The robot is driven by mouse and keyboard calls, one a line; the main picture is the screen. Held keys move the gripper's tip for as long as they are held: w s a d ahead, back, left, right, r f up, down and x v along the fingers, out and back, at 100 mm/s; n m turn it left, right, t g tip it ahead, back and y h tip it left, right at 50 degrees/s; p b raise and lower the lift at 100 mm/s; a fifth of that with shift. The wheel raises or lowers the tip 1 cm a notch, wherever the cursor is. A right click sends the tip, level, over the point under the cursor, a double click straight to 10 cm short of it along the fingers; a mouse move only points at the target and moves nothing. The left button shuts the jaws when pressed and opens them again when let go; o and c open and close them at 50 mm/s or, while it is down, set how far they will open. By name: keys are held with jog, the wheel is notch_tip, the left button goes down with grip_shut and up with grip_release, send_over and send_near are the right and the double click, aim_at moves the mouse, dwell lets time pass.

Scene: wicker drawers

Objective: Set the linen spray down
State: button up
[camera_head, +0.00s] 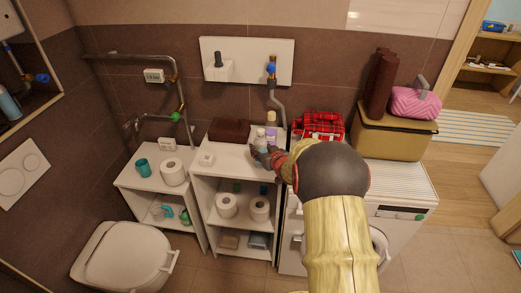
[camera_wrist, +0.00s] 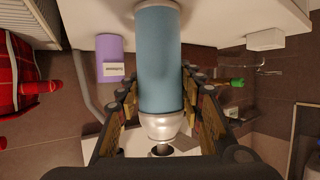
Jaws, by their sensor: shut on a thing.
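The linen spray, apparently the blue bottle with a silver neck and dark nozzle (camera_wrist: 160,65), fills the middle of the wrist view. My gripper (camera_wrist: 160,100) is shut on it, with a finger on each side of its body. The wrist view is upside down, so the bottle is upright with its base towards the white shelf top. I cannot tell whether the base touches. In the head view my gripper (camera_head: 263,155) is over the right part of the white shelf unit's top (camera_head: 232,158), and partly covers the bottle.
A purple labelled bottle (camera_wrist: 110,58) stands close beside the held one. A dark brown box (camera_head: 229,130) and a small white box (camera_head: 206,159) are on the same top. A red plaid bag (camera_head: 319,125) lies to the right. The front middle of the top is clear.

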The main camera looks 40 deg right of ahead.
jog(key=o, duration=1.4)
jog(key=shift+f, duration=0.1)
jog(key=shift+s+r, duration=0.15)
jog(key=shift+r, duration=0.15)
jog(key=p+v, duration=0.4)
jog(key=v, duration=0.8)
jog(key=s+a+r+g, duration=0.2)
jog(key=a+r+g, duration=0.2)
jog(key=a+r, duration=1.1)
jog(key=s+a+n+g+y, duration=0.1)
jog(key=s+a, duration=0.5)
jog(key=s+a+r+n+g+y, duration=0.1)
jog(key=s+a, duration=0.4)
jog(key=a, duration=0.1)
jog(key=s+a+r+n+g+y, duration=0.1)
jog(key=s+a+y, duration=0.1)
jog(key=s+a, duration=0.4)
jog(key=shift+s+a+r+n, duration=0.15)
jog(key=shift+s+a+n, duration=0.15)
jog(key=shift+s, duration=0.05)
